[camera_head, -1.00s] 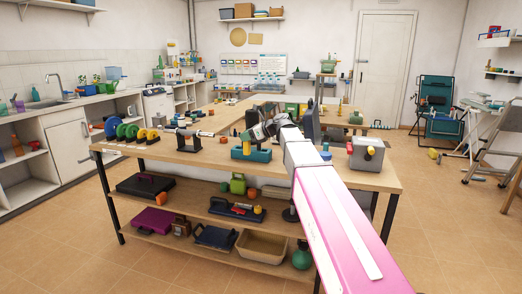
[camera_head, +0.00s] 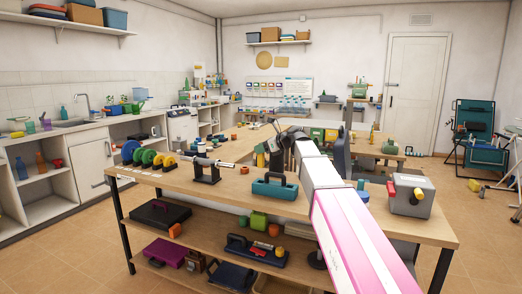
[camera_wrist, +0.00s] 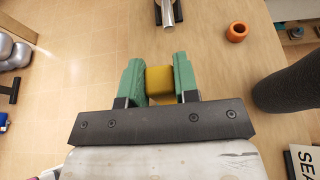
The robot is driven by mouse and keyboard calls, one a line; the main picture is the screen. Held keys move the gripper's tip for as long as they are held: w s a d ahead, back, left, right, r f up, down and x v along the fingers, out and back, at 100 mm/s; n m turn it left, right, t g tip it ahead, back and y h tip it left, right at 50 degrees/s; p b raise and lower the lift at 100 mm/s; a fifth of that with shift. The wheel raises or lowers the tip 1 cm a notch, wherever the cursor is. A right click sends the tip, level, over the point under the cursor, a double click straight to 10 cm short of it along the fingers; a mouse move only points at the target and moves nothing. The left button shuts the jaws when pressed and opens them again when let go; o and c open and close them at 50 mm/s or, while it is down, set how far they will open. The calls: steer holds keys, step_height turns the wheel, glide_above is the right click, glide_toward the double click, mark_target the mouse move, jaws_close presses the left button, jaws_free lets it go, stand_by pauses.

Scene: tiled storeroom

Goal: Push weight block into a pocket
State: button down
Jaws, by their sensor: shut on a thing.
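My gripper (camera_wrist: 159,80) is shut on a yellow block (camera_wrist: 159,80), held between its two green fingers in the wrist view. The block stands a little forward between the fingertips, over or near the bench top; its height above the wood is unclear. In the head view my gripper (camera_head: 272,148) is above the bench behind the teal carrier (camera_head: 273,188), partly hidden by my arm, and the block is hard to make out. I cannot pick out a pocket in either view.
On the bench (camera_head: 230,188) are a silver bar on a black stand (camera_head: 207,174), coloured discs (camera_head: 148,157), an orange ring (camera_wrist: 237,31) and a grey box (camera_head: 410,195). A dark rounded thing (camera_wrist: 290,90) stands close on the right in the wrist view.

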mark_target(261, 165)
stand_by(0.4)
steer(key=shift+f, duration=2.9)
steer(key=shift+f, duration=1.05)
steer(key=c, duration=0.8)
jaws_free()
steer(key=shift+d, duration=0.1)
steer(key=v, duration=1)
steer(key=shift+s+d+r, duration=0.1)
steer(key=shift+d+r, duration=0.1)
steer(key=shift+d, duration=0.1)
